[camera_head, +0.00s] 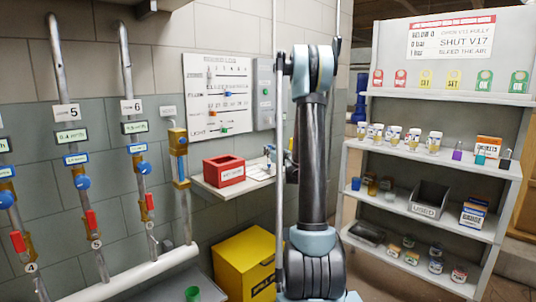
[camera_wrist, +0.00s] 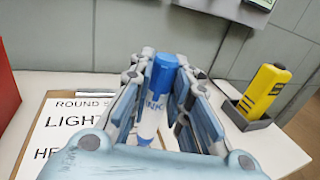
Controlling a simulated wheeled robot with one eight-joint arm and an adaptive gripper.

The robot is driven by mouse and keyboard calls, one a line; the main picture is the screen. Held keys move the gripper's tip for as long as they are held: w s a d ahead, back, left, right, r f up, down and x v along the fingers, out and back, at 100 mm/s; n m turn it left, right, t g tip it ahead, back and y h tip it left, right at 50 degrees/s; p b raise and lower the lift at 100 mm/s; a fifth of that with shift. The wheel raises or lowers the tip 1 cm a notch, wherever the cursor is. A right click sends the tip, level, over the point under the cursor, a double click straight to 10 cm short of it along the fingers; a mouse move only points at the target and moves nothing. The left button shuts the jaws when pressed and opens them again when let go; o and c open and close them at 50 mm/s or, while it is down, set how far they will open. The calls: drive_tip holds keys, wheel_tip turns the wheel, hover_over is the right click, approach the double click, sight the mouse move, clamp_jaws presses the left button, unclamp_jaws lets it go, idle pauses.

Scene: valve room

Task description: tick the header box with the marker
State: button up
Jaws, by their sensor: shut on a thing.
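My gripper (camera_wrist: 162,85) is shut on the marker (camera_wrist: 153,105), which has a white body with "INK" on it and a blue upper end. A paper (camera_wrist: 68,128) on a brown clipboard (camera_wrist: 30,140) lies left of the gripper in the wrist view. It has printed lines reading "ROUND", "LIGHT" and "HE…". The header line is cut by my gripper, and no tick box shows. In the head view the paper lies on the wall shelf (camera_head: 232,188), partly behind my arm.
A red box (camera_head: 224,170) stands on the shelf, left of the paper. A yellow device (camera_wrist: 265,90) sits in a dark holder (camera_wrist: 246,115) to the right in the wrist view. A wall board (camera_head: 218,95) hangs above. A yellow bin (camera_head: 243,262) stands below.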

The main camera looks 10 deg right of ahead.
drive_tip(key=shift+w+a, duration=0.25)
drive_tip(key=shift+a, duration=0.9)
drive_tip(key=shift+d, duration=0.8)
drive_tip(key=shift+s+a, duration=0.35)
drive_tip(key=shift+s, duration=0.15)
idle(0.3)
wheel_tip(320, 180, up, 8)
idle(1.3)
